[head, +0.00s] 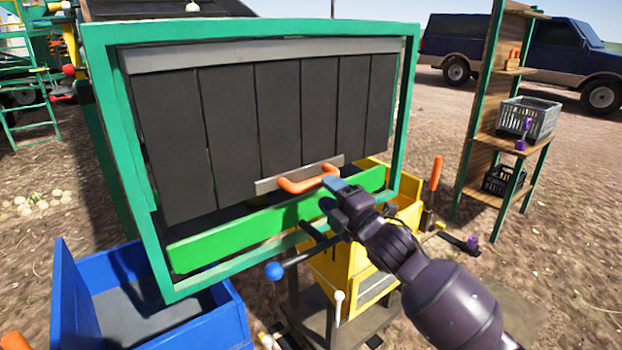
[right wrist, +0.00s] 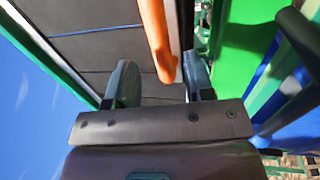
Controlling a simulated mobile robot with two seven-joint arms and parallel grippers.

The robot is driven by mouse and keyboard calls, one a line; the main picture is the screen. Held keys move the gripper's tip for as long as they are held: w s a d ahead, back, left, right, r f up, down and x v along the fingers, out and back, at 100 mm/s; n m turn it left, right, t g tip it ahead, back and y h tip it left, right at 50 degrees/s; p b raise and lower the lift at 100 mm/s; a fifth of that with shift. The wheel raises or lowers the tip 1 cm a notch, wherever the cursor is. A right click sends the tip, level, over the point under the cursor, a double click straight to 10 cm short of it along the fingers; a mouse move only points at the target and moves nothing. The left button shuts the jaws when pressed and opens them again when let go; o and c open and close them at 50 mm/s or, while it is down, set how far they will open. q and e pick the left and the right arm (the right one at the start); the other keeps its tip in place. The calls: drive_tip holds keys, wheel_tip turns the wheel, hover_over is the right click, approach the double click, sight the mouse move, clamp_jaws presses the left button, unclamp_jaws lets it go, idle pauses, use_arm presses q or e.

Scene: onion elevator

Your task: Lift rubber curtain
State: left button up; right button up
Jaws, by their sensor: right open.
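The rubber curtain (head: 275,125) hangs as several black strips inside a teal frame (head: 250,30) in the head view. A metal plate with an orange handle (head: 307,182) is on its lower edge, right of the middle. The curtain hangs down behind a bright green board (head: 270,228). My right gripper (head: 338,190) is at the right end of the handle. In the right wrist view, the right gripper (right wrist: 160,82) is open, and the orange handle (right wrist: 158,40) reaches down toward the space between its fingers. I cannot tell whether they touch. My left gripper is not in view.
A yellow bin (head: 340,280) stands below the frame on the right, and a blue bin (head: 150,300) at lower left. A lever with a blue knob (head: 274,271) sticks out below the green board. A wooden shelf (head: 500,130) with crates stands at right.

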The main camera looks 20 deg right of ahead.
sight(319, 185)
drive_tip(key=x, duration=0.6)
drive_tip(key=shift+w+a, duration=0.15)
drive_tip(key=shift+w, duration=0.2)
clamp_jaws()
